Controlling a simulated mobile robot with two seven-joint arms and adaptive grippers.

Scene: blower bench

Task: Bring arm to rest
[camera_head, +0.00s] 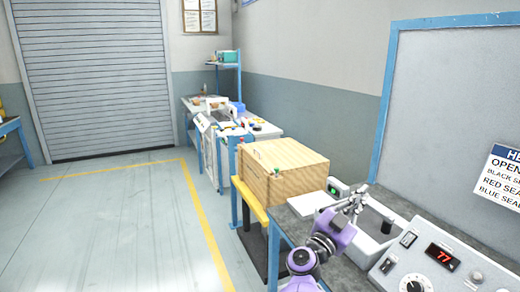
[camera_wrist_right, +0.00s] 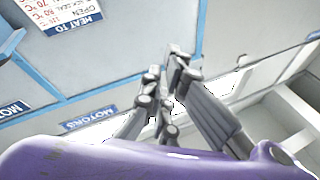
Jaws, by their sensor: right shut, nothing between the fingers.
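My right arm comes up from the bottom of the head view with its purple wrist. My right gripper (camera_head: 358,193) is raised over the bench, near a white tray-like box, and points up and away. In the right wrist view its fingers (camera_wrist_right: 168,88) are together and hold nothing. My left gripper is not in view.
A control panel (camera_head: 440,262) with a red display stands at the lower right. A wooden box (camera_head: 283,170) sits on a stand left of the gripper. A grey board with a blue frame (camera_head: 384,95) rises at the right. Open floor (camera_head: 120,235) lies to the left.

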